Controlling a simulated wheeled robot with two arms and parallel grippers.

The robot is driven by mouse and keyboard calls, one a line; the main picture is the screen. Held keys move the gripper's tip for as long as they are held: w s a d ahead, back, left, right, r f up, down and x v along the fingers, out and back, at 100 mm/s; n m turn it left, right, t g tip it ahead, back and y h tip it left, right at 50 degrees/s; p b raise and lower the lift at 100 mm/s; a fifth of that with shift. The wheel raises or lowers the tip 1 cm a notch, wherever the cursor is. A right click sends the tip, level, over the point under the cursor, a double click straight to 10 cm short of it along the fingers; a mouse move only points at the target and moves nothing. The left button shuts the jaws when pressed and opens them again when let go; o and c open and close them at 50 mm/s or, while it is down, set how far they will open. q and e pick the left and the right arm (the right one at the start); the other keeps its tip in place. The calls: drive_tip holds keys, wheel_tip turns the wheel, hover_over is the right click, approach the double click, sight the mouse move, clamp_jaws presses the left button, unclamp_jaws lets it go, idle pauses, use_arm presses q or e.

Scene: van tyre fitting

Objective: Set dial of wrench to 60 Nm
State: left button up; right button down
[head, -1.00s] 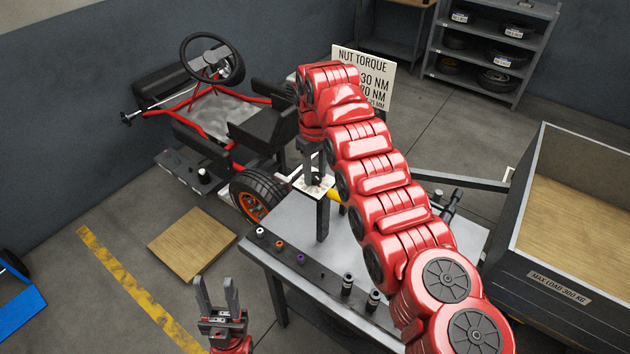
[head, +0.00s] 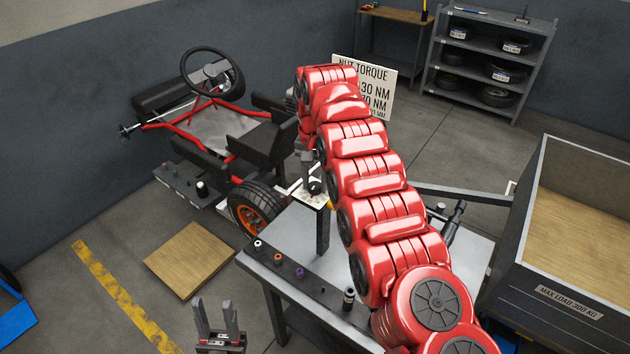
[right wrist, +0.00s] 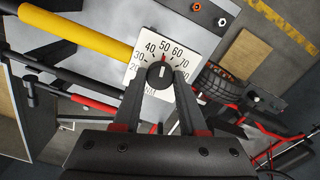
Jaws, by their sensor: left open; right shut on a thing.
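The wrench's dial is a white plate (right wrist: 133,75) with numbers from 20 upward and a black knob (right wrist: 160,74). A red mark on the knob's edge points at about 50. My right gripper (right wrist: 161,82) has its fingers on both sides of the knob, shut on it. In the head view the dial plate (head: 309,199) stands at the table's far left, partly hidden by my right gripper. The wrench's yellow handle (right wrist: 75,30) runs to the upper left in the wrist view. My left gripper (head: 214,304) is open and empty at the bottom edge of the head view.
The grey table (head: 285,222) carries several coloured nuts and a black socket (head: 349,299) along its front edge. A torque sign (head: 378,100) behind is partly hidden by my right arm. The vehicle frame (head: 215,105) stands left, a trailer (head: 570,220) right.

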sight(315, 186)
drive_tip(key=m, duration=0.5)
drive_tip(key=shift+r+p, duration=0.1)
drive_tip(key=shift+p, duration=0.2)
drive_tip(key=shift+m, duration=0.3)
drive_tip(key=shift+c, duration=2.2)
unclamp_jaws()
wheel_tip(315, 186, up, 17)
drive_tip(key=p, duration=1.6)
drive_tip(key=shift+r, duration=0.15)
drive_tip(key=shift+s, duration=0.1)
